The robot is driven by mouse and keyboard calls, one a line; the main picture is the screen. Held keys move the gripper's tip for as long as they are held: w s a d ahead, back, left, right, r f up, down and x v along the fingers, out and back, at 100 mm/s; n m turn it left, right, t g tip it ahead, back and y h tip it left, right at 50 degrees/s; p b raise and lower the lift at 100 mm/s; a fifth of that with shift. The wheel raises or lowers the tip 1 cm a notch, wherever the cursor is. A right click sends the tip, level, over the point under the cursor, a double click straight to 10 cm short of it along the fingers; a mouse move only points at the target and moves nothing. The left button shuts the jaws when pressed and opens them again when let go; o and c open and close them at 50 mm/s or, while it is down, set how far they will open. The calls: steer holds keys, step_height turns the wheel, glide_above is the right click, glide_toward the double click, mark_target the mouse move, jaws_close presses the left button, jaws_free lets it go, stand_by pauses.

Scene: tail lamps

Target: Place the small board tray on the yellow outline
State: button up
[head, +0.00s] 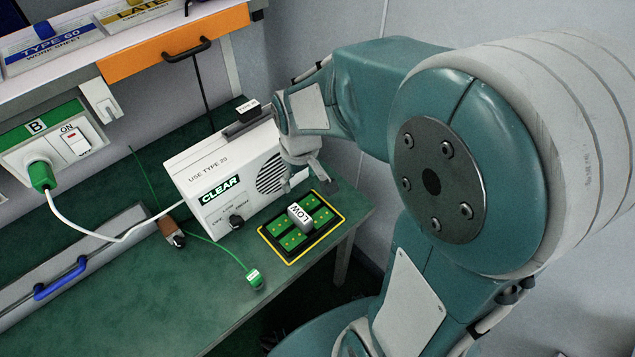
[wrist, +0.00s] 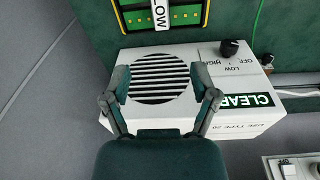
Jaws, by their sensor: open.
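The small board tray (head: 304,229) is black, with green boards and a raised block marked LOW (head: 300,214). It lies flat on the green bench, within the yellow outline (head: 318,243), whose lines show around it. In the wrist view the LOW block (wrist: 161,14) and part of the yellow outline (wrist: 117,18) show at the top edge; the rest is cut off. My gripper (head: 311,181) is open and empty, above and behind the tray, by the right end of the white box. In the wrist view my gripper (wrist: 160,84) has its fingers apart over the box's round grille.
The white box (head: 225,180) marked CLEAR stands just behind and left of the tray. A green plug on a cable (head: 255,279) lies left of the tray. The bench's front edge (head: 290,296) is close. A blue handle (head: 60,279) is at left.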

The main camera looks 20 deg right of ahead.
steer(key=s+r+m+t, duration=0.2)
steer(key=s+r+t, duration=0.2)
steer(key=s+r, duration=0.8)
steer(key=shift+s+r+m, duration=0.2)
steer(key=shift+r+m, duration=0.2)
steer(key=shift+r, duration=0.2)
